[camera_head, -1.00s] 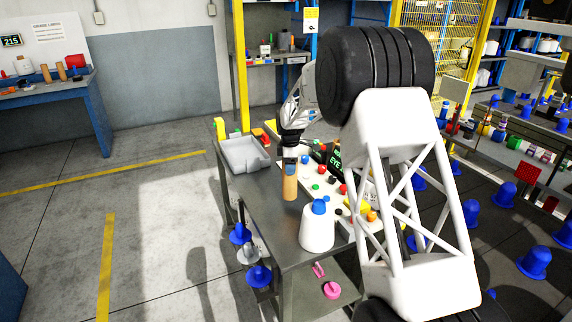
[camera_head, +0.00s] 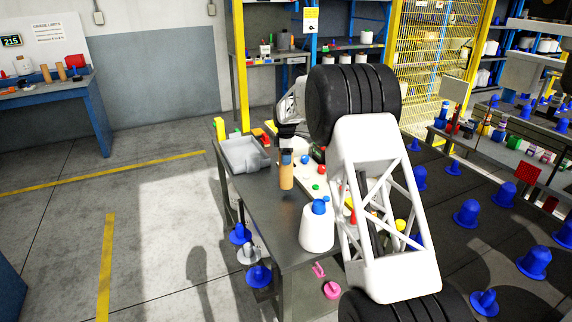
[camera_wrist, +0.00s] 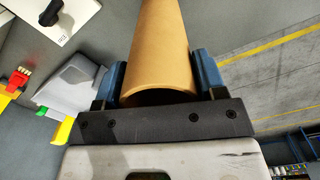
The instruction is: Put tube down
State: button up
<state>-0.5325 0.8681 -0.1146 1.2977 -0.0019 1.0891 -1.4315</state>
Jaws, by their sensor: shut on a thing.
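A tan cardboard tube (camera_head: 286,177) is upright in my gripper (camera_head: 287,160), over the grey metal table (camera_head: 262,205). In the wrist view the tube (camera_wrist: 161,50) sits between the two blue fingers of my gripper (camera_wrist: 160,85), which is shut on it. I cannot tell whether the tube's lower end touches the table top. The tube stands between the grey tray and the white bottle with a blue cap (camera_head: 317,228).
The grey tray (camera_head: 243,156) is at the table's back left. A white panel with coloured buttons (camera_head: 312,178) lies right of the tube, partly hidden by my arm. Bare table top lies left of and in front of the tube.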

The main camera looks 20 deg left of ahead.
jog(key=shift+f, duration=0.1)
jog(key=shift+f, duration=1.8)
jog(key=o, duration=1.2)
jog(key=shift+c, duration=0.2)
notch_tip(320, 180, up, 12)
